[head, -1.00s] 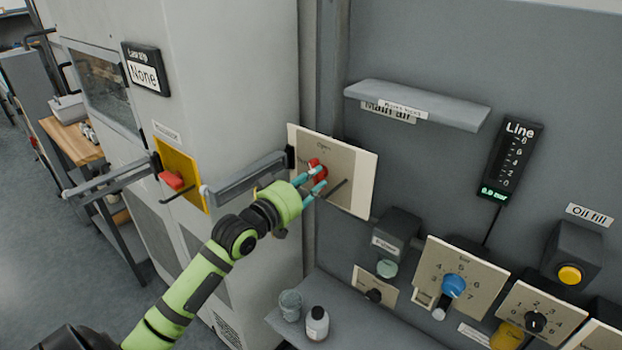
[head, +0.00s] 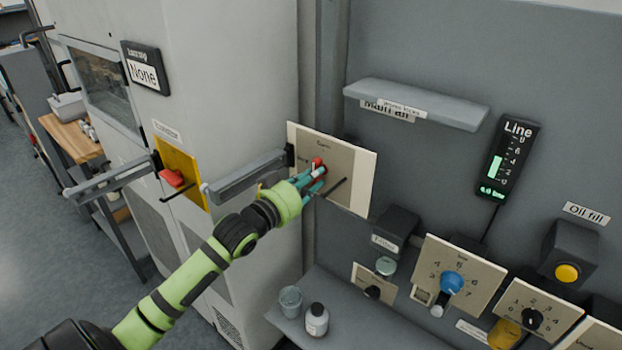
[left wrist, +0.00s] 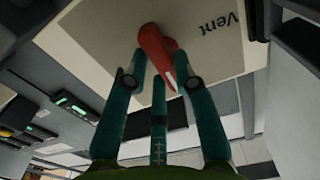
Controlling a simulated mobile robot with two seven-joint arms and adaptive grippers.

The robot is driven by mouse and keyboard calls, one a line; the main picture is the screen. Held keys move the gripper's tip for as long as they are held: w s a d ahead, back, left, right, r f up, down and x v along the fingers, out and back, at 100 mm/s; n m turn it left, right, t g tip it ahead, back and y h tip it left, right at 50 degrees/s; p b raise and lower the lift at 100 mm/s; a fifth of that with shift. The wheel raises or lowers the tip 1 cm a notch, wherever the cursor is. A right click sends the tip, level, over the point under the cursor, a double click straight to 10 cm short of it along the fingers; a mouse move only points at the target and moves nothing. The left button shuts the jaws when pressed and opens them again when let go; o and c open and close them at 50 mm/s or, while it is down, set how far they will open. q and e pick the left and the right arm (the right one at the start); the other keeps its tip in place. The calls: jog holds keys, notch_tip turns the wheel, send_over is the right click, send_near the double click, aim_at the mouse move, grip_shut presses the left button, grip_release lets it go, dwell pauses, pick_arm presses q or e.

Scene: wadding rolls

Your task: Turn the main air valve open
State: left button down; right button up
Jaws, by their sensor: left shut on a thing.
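The main air valve is a red handle (head: 317,163) on a cream plate (head: 352,190) at the middle of the head view. In the left wrist view the red handle (left wrist: 152,45) stands out from the plate (left wrist: 95,35), with the word "Vent" beside it. My left gripper (head: 316,174) has its teal fingers closed around the handle and partly hides it. In the left wrist view the fingers (left wrist: 160,78) sit on both sides of the handle. The "Line" gauge (head: 505,160) shows a lit green bar; its digits are too blurred to read surely. My right gripper is out of view.
A grey bar handle (head: 245,178) on the cabinet lies close to my left wrist. A dark rod (head: 336,187) sticks out from the valve plate. Below are a shelf with a bottle (head: 317,320) and jar (head: 290,301), and a blue knob (head: 452,284). A ledge (head: 420,105) juts out above.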

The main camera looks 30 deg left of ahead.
pick_arm(q)
jog(key=c, duration=1)
grip_release()
jog(key=s, duration=0.8)
jog(key=s+a, duration=0.1)
jog(key=s, duration=0.3)
